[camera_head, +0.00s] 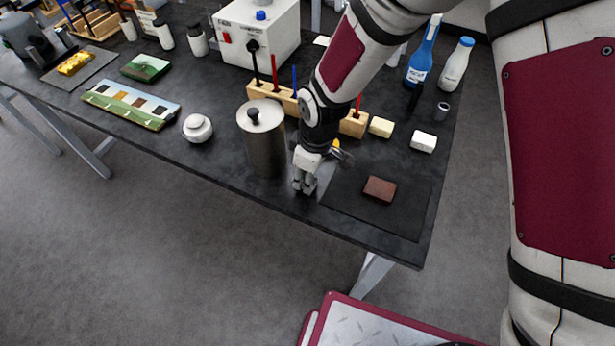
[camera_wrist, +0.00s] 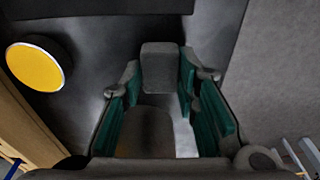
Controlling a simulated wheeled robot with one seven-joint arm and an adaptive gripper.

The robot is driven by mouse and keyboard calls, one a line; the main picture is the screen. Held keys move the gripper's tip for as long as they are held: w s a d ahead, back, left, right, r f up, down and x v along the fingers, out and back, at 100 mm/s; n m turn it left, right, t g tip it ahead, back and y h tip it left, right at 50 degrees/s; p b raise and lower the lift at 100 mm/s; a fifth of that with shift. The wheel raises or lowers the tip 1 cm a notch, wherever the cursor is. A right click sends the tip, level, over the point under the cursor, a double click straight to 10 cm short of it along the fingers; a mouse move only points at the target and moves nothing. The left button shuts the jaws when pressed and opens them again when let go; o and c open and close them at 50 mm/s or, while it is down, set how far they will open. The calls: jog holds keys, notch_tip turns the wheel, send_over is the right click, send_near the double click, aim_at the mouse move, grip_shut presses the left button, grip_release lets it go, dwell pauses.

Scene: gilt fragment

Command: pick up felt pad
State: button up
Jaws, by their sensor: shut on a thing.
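My gripper (camera_head: 304,187) is low at the front edge of the dark table, just right of a steel canister (camera_head: 265,150). In the wrist view its green-lined fingers (camera_wrist: 159,75) stand on either side of a small grey block, which looks like the felt pad (camera_wrist: 158,66). The gripper is shut on it. In the head view the fingers hide the pad, and I cannot tell whether it still touches the table.
A dark mat (camera_head: 405,215) with a brown block (camera_head: 379,189) lies to the right. A round yellow thing (camera_wrist: 36,66) is near the wrist. A wooden rack (camera_head: 353,124) stands behind. A white lidded jar (camera_head: 197,128) is left of the canister.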

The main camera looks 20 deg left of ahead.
jog(key=shift+r, duration=0.5)
notch_tip(320, 180, up, 2)
jog(key=shift+s+b, duration=0.1)
jog(key=shift+b, duration=0.25)
jog(key=s+d+r+b, duration=0.1)
jog(key=s+d, duration=0.2)
jog(key=s, duration=1.2)
jog(key=shift+s+r, duration=0.15)
jog(key=shift+s, duration=0.15)
